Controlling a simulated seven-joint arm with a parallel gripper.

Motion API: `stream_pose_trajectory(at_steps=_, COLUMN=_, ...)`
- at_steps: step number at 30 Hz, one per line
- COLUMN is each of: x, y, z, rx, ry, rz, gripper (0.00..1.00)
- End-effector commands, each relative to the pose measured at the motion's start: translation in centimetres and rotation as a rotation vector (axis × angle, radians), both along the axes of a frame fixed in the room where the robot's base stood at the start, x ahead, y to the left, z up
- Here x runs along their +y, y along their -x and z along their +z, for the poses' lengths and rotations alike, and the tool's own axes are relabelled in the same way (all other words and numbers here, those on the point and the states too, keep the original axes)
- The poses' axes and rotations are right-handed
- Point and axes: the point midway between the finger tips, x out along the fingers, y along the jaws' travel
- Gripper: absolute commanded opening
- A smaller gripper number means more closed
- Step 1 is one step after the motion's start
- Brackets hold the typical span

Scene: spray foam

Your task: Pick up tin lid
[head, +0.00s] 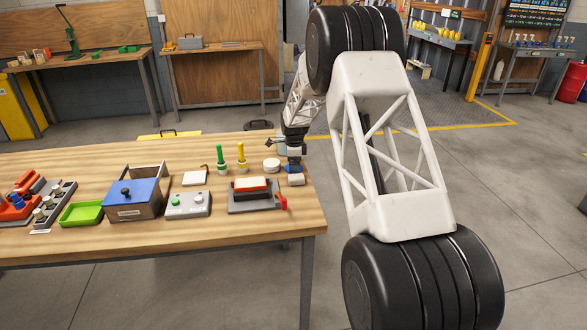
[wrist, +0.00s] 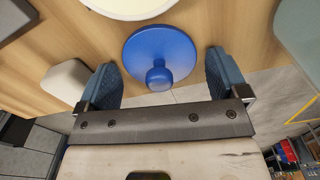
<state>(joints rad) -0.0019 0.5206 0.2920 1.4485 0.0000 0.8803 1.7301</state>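The tin lid (wrist: 160,50) is a round blue disc with a blue knob (wrist: 158,76), lying near the table edge in the wrist view. My gripper (wrist: 160,66) is open, with one blue-grey finger on either side of the lid and knob. I see a gap between each finger and the lid, and nothing is held. In the head view my gripper (head: 291,164) is low over the table's right end, and I cannot make out the lid there. A round cream tin (head: 271,165) stands just left of my gripper; its rim also shows at the top of the wrist view (wrist: 140,7).
A pale block (head: 296,180) sits close to my gripper. Left of it are a stamp-like block on a grey base (head: 255,195), green (head: 220,160) and yellow (head: 241,158) upright tools, a switch box (head: 188,204) and a blue-topped box (head: 135,197). The table edge is near.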

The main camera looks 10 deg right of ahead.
Motion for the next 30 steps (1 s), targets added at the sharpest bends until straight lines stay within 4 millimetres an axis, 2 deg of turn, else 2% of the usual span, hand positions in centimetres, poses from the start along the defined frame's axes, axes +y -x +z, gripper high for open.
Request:
stream_pose_trajectory(at_steps=1, x=0.0, y=0.0, z=0.0, rx=0.0, ry=0.0, rz=0.0, gripper=0.85)
stream_pose_trajectory(at_steps=6, x=0.0, y=0.0, z=0.0, rx=0.0, ry=0.0, rz=0.0, gripper=0.59)
stream_pose_trajectory(at_steps=8, x=0.0, y=0.0, z=0.0, rx=0.0, ry=0.0, rz=0.0, gripper=0.52)
stream_pose_trajectory(at_steps=20, x=0.0, y=0.0, z=0.5, rx=0.0, ry=0.0, rz=0.0, gripper=0.52)
stream_pose_trajectory(at_steps=26, x=0.0, y=0.0, z=2.0, rx=-0.001, ry=0.0, rz=0.0, gripper=0.52)
stream_pose_trajectory(at_steps=30, x=0.0, y=0.1, z=3.8, rx=-0.001, ry=0.0, rz=0.0, gripper=0.52)
